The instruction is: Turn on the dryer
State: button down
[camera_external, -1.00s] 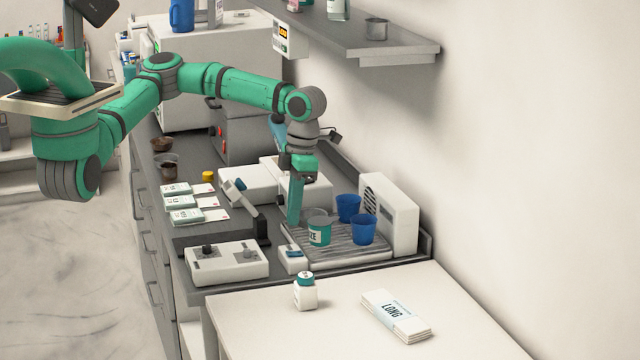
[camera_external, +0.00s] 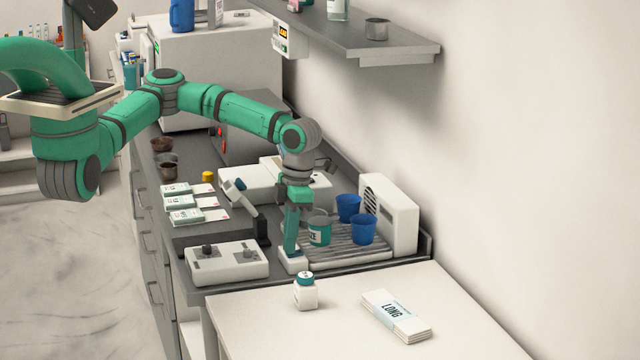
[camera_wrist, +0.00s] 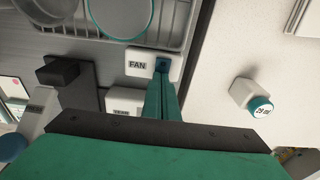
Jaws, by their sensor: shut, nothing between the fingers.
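The dryer (camera_external: 402,222) is a white box with a dark grille, standing at the back right end of the ribbed drying rack (camera_external: 345,258). A small white switch box (camera_external: 292,264) sits in front of the rack; in the wrist view its label reads FAN (camera_wrist: 142,64), with a dark blue rocker at its right end. My gripper (camera_external: 290,252) is shut and empty, pointing down with its fingertips at the switch box. In the wrist view the fingertips (camera_wrist: 162,76) overlap the blue rocker. I cannot tell whether they press it, and the rocker's position is partly hidden.
A teal cup (camera_external: 320,234) and blue cups (camera_external: 362,230) stand on the rack close to my gripper. A white device with knobs (camera_external: 227,264) lies to the left. A white bottle with a teal cap (camera_external: 305,296) stands on the front table, near folded packets (camera_external: 394,318).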

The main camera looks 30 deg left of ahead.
aim_at(298, 252)
jog(key=shift+f, duration=0.2)
jog(key=shift+w+d, duration=0.45)
jog(key=shift+r, duration=0.1)
jog(key=shift+w+d+r, duration=0.1)
jog(key=shift+r, duration=0.05)
notch_tip(298, 252, up, 14)
jog(key=w+d, duration=0.1)
dwell(0.6)
jog(key=shift+s+a, duration=0.35)
jog(key=shift+s, duration=0.15)
